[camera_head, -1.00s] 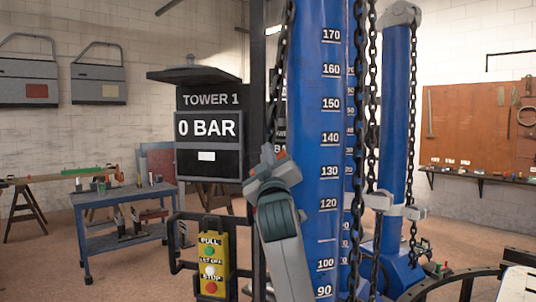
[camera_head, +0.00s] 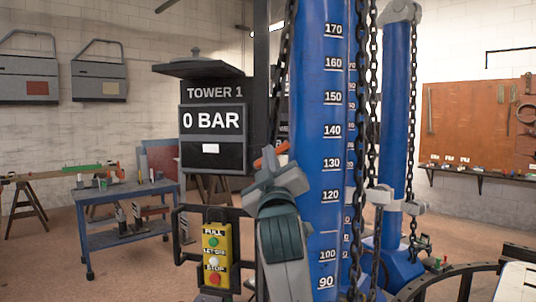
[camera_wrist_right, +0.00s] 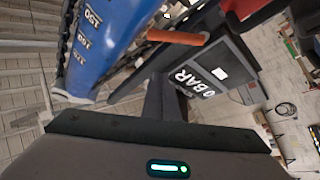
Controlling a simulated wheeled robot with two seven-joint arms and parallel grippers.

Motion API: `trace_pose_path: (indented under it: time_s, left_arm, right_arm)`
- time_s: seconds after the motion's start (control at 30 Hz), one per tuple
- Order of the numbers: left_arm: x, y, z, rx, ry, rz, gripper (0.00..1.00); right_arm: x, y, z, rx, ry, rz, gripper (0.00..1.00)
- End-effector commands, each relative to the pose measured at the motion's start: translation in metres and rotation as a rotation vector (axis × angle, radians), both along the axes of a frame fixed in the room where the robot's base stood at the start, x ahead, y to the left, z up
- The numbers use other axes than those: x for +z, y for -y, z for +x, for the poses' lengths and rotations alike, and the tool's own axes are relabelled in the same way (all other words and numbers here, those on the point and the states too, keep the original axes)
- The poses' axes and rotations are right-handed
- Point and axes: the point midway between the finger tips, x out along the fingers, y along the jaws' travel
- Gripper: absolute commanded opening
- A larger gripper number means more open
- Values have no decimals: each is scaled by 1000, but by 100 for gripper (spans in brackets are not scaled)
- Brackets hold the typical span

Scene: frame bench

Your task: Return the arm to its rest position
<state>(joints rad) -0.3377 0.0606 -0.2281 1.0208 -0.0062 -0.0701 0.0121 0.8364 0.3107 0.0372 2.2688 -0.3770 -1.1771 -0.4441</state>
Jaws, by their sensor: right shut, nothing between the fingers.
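My right arm rises from the bottom of the head view, in front of the blue tower (camera_head: 318,120) with its height numbers. My right gripper (camera_head: 269,158) is at its top end, shut and empty, with orange parts near its tip. It overlaps the tower's left side in the picture; I cannot tell the gap between them. In the right wrist view, the blue tower (camera_wrist_right: 108,35) shows tilted at upper left, and the 0 BAR display (camera_wrist_right: 205,82) at right. My left gripper is not in view.
The TOWER 1 display box (camera_head: 212,135) reads 0 BAR. A yellow button box (camera_head: 216,255) is below it, left of my arm. Chains (camera_head: 361,120) hang beside the tower. A second blue tower (camera_head: 397,120) stands behind at right. A blue workbench (camera_head: 120,190) is at left.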

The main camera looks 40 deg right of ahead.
Motion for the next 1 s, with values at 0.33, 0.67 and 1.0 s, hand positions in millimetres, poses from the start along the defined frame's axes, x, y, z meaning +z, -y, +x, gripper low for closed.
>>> trace_pose_path:
  time_s: [0.33, 0.67, 1.0]
  left_arm:
    - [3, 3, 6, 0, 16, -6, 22]
    - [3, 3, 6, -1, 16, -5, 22]
    - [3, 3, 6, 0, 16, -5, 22]
  right_arm:
    - [-2, -3, -5, 0, 0, 0, 0]
    - [-2, -3, -5, 0, 0, 1, 0]
    - [-48, -12, 36, 47, -80, 5, 0]
